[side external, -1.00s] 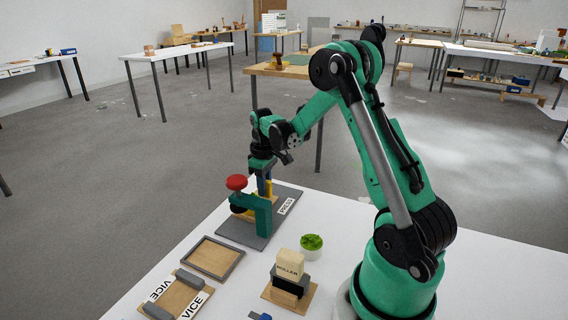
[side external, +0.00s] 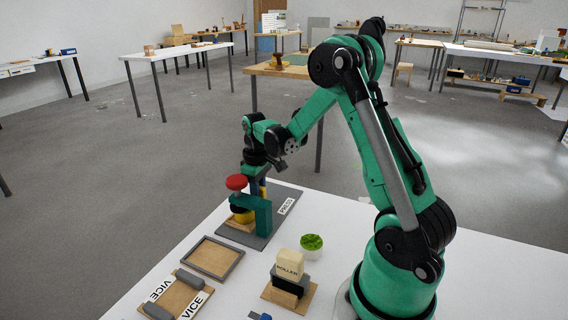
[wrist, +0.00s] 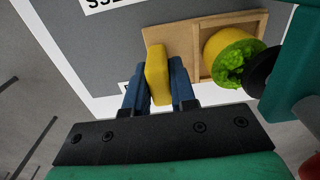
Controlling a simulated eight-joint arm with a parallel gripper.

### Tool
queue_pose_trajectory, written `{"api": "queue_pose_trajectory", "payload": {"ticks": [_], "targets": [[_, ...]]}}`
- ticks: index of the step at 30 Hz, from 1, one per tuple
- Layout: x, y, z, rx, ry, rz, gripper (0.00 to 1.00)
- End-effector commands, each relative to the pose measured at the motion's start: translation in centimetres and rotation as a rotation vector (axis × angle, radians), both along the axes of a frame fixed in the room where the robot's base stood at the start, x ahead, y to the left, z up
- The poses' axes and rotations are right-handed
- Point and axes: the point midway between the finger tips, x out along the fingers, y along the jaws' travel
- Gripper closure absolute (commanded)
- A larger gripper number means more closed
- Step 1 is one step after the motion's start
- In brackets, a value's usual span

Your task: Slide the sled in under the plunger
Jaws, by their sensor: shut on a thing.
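The wooden sled (wrist: 182,35) lies on the grey press base and bears a yellow cup (wrist: 217,41) with green filling. Its upright yellow handle (wrist: 157,72) is between the blue fingers of my gripper (wrist: 158,85), which is shut on it. The black plunger (wrist: 262,72) hangs from the teal press frame (wrist: 298,50) and overlaps the cup's right edge in the wrist view. In the side view, yellow shows just below the plunger, under the red knob (side external: 237,182). The press frame (side external: 262,214) partly hides my fingers and the sled (side external: 238,227) there.
A wooden tray with a grey rim (side external: 212,258) and the vice board (side external: 178,299) lie nearer the camera. A block labelled "ROLLER" (side external: 289,266) and a small green plant (side external: 311,244) stand to the right. The grey press base (side external: 289,196) has bare room behind the frame.

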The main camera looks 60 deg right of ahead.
Motion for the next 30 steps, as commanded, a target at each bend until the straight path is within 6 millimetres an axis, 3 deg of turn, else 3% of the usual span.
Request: {"api": "queue_pose_trajectory", "payload": {"ticks": [15,30], "targets": [[0.1,1.5,0.0,0.0,-0.003,0.002,1.0],[0.0,1.6,0.0,0.001,-0.003,0.001,1.0]]}}
